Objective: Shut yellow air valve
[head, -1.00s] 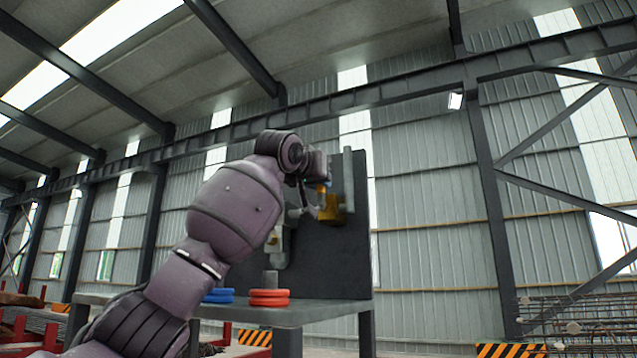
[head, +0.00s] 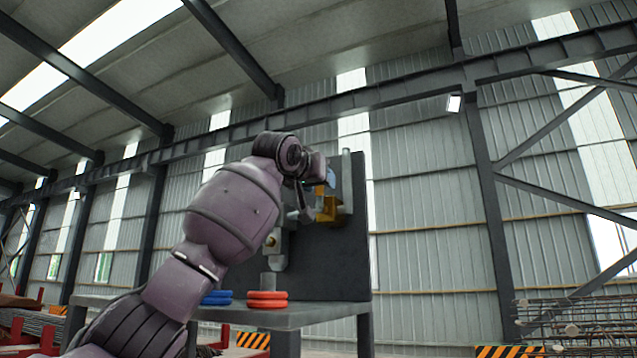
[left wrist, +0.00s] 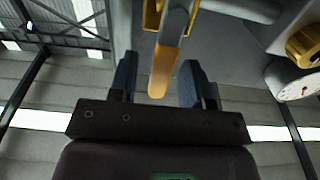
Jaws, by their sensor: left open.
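The yellow air valve (head: 328,210) is on the dark upright panel in the head view, partly hidden by my left wrist. In the left wrist view its yellow lever handle (left wrist: 166,66) points toward the gripper, with its end between the two fingers. My left gripper (left wrist: 158,82) is open there, with dark blue fingers on either side of the handle. A gap shows between the handle and each finger. In the head view the left gripper (head: 326,184) is at the valve, its fingers mostly hidden. My right gripper is not in view.
A dark panel (head: 340,260) stands on a grey table (head: 300,315). Red rings (head: 267,299) and blue rings (head: 217,297) lie on the table. The left wrist view shows a white gauge (left wrist: 292,84) and a yellow knob (left wrist: 304,42) at right. Rebar (head: 575,312) is at far right.

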